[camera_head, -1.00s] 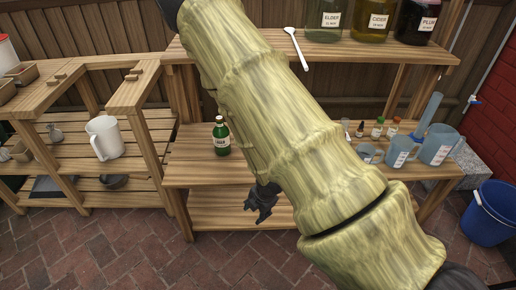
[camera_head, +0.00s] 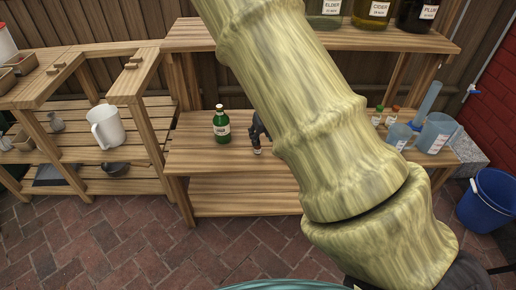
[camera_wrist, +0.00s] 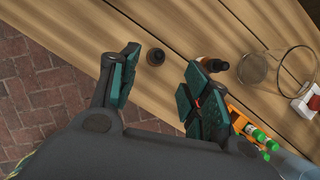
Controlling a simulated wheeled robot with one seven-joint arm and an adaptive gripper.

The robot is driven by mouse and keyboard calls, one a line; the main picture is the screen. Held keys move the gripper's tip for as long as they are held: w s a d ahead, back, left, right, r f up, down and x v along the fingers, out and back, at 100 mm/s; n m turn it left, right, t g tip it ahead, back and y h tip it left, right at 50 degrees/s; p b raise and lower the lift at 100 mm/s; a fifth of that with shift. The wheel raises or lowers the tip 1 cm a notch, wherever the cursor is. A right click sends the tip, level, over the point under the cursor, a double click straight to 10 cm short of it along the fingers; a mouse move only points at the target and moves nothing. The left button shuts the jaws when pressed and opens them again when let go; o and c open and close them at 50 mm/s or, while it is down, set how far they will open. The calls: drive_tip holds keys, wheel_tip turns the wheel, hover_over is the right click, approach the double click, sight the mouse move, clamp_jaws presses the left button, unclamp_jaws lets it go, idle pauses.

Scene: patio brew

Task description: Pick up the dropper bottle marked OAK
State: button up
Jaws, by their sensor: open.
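My gripper (camera_wrist: 161,72) is open above the wooden worktop. A small dark dropper bottle (camera_wrist: 155,57) stands between and just beyond its fingertips, seen from above. Its label does not show in the wrist view. A second small brown bottle (camera_wrist: 215,65) is close to the right finger. In the head view my gripper (camera_head: 262,128) is partly hidden by my arm, and a small bottle with a pale label (camera_head: 257,149) shows just below it. I cannot read OAK on any bottle.
A green bottle (camera_head: 221,127) stands left of my gripper. A clear glass vessel (camera_wrist: 262,68) and green-capped vials in an orange holder (camera_wrist: 238,120) are right of the fingers. Blue measuring jugs (camera_head: 435,133) stand at the bench's right end. My arm hides the middle.

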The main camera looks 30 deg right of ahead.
sight(258, 144)
drive_tip(key=x, duration=0.2)
drive_tip(key=b+x, duration=0.1)
drive_tip(key=x, duration=0.2)
drive_tip(key=b+x, duration=0.1)
drive_tip(key=x, duration=0.1)
drive_tip(key=shift+w+a+f, duration=0.15)
drive_tip(key=shift+a, duration=0.1)
drive_tip(key=c, duration=1)
